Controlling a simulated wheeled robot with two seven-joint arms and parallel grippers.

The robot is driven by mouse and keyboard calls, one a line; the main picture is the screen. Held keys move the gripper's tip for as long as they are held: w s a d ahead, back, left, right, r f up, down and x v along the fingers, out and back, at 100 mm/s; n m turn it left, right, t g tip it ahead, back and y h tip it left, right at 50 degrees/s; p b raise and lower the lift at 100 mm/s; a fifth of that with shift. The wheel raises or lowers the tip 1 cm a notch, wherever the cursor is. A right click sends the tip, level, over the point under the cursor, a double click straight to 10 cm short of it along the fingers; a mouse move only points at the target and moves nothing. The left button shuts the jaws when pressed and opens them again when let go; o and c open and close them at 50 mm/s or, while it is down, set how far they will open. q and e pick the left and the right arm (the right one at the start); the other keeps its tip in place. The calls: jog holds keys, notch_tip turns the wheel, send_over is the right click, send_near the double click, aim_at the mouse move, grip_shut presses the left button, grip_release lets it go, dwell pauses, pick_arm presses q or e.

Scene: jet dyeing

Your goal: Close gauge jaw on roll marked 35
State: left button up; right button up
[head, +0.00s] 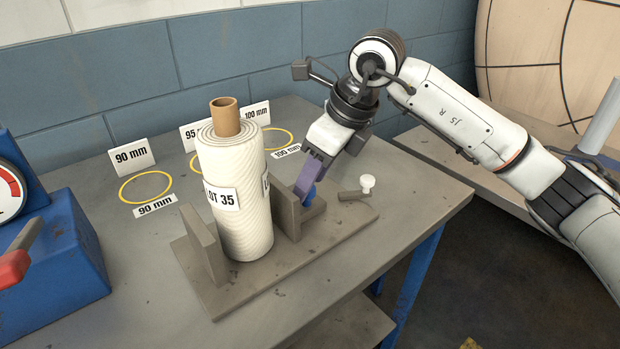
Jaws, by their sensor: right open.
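The roll (238,225) is a cream fabric roll on a brown core, with a label reading "OT 35" in view. It stands upright on the grey gauge base (300,258), between the left jaw plate (203,247) and the right jaw plate (284,208). The right jaw plate is close to the roll; I cannot tell whether it touches. My left gripper is not in view.
A small lever with a white knob (367,182) lies at the base's right end. Yellow rings (146,187) with 90, 95 and 100 mm cards are at the back. A blue device (55,265) with a dial and red handle stands at left. The front tabletop is clear.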

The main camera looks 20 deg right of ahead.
jog(key=shift+w+a+f, duration=0.1)
jog(key=shift+w+f, duration=0.05)
jog(key=shift+f, duration=0.3)
jog(key=c, duration=0.8)
jog(key=shift+s+a, duration=0.2)
jog(key=shift+a, duration=0.35)
jog(key=shift+s+a, duration=0.15)
jog(key=shift+a, duration=0.4)
jog(key=shift+s+a, duration=0.1)
jog(key=shift+a, duration=0.05)
pick_arm(q)
jog(key=shift+s+r, duration=0.1)
jog(key=shift+s, duration=0.05)
pick_arm(e)
jog(key=o, duration=0.8)
pick_arm(q)
jog(key=shift+d, duration=0.1)
jog(key=shift+w+d+b, duration=0.1)
jog(key=shift+w+b, duration=0.15)
jog(key=shift+b, duration=0.25)
pick_arm(e)
jog(key=v, duration=1)
jog(key=shift+r, duration=0.15)
